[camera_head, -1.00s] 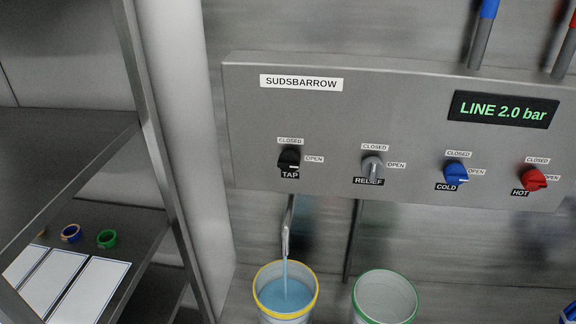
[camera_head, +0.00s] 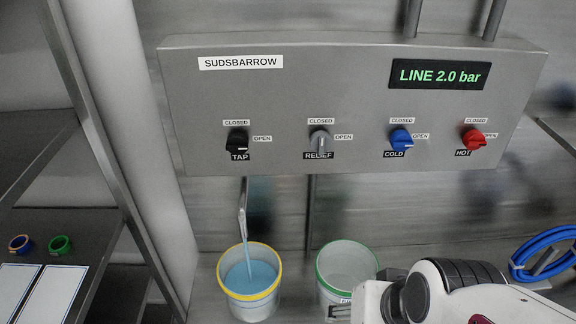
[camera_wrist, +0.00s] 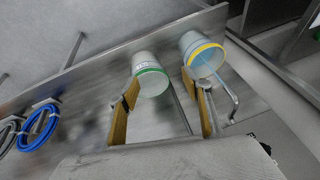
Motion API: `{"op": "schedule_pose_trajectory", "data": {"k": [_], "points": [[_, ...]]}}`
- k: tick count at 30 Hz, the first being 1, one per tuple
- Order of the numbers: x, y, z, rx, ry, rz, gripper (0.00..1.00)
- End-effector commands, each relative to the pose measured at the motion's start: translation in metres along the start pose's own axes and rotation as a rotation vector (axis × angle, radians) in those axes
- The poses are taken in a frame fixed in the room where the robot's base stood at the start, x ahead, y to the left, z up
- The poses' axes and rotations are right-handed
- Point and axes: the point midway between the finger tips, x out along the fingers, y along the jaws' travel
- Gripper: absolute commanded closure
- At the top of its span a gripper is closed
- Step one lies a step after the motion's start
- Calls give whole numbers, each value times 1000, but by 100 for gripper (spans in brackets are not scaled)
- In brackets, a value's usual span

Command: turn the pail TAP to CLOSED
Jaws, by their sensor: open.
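The black TAP knob (camera_head: 237,141) is on the grey panel's left, below its CLOSED label and left of its OPEN label. Its light mark seems to point right, toward OPEN. Blue liquid runs from the spout (camera_head: 243,208) into the yellow-rimmed pail (camera_head: 249,305), which also shows in the wrist view (camera_wrist: 203,60). My gripper (camera_wrist: 163,88) is open and empty in the wrist view, its tan-padded fingers apart, with the pails beyond them. In the head view my arm is at the lower right, well below and right of the knob.
The panel (camera_head: 350,60) also carries the grey RELIEF (camera_head: 319,141), blue COLD (camera_head: 400,140) and red HOT (camera_head: 472,139) knobs. The display reads LINE 2.0 bar. A green-rimmed pail (camera_head: 345,262) stands right of the filling one. Blue hose (camera_head: 540,245) hangs at right; shelves stand left.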

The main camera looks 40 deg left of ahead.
Motion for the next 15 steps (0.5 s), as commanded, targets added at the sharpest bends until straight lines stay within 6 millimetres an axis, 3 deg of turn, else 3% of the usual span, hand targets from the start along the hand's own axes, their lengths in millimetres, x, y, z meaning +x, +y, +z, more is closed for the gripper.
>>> {"op": "schedule_pose_trajectory", "data": {"k": [15], "points": [[81, -155, -59, -21, 188, -176, 51]]}}
